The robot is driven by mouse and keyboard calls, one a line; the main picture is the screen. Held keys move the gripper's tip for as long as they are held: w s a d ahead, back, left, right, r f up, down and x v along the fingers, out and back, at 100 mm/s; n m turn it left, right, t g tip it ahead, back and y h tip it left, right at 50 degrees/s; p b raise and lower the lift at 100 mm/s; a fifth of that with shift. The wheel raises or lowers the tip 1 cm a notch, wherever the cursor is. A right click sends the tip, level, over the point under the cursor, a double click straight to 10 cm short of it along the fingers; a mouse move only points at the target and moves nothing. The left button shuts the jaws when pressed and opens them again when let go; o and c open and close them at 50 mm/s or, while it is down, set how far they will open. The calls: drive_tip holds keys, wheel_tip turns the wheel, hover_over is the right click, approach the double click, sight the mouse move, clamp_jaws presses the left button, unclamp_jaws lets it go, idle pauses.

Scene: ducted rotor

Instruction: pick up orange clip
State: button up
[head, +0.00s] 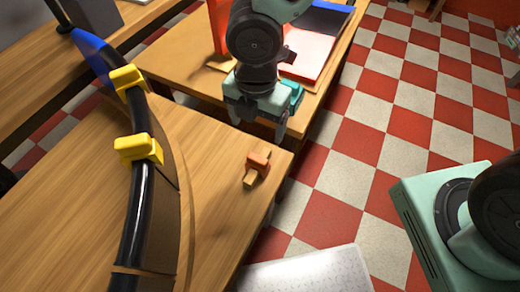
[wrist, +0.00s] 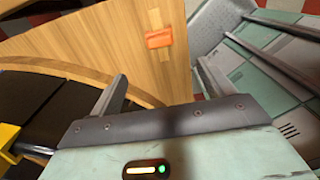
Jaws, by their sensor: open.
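The orange clip (head: 258,164) is a small block on the wooden table near its right edge. It rests on or against a short piece of lighter wood (head: 250,177). In the wrist view the orange clip (wrist: 159,39) lies ahead of the fingers, near the top centre, with the light wood strip (wrist: 155,18) passing under it. My gripper (head: 257,128) is open and empty, its fingers pointing down. It is apart from the clip, beyond it in the head view. In the wrist view its fingers (wrist: 160,92) spread to either side.
A curved dark duct piece (head: 143,200) with a black tube and two yellow clamps (head: 138,149) stands left of the clip. A second table (head: 185,55) holds a red-and-white tray behind. A pale speckled surface (head: 305,272) lies at the front.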

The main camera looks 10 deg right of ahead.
sight(258, 158)
wheel_tip(258, 158, down, 11)
drive_tip(key=b, duration=0.2)
drive_tip(key=shift+b, duration=0.3)
drive_tip(key=shift+f+b, duration=0.5)
drive_tip(key=shift+f, duration=2.55)
drive_tip(key=c, duration=1.1)
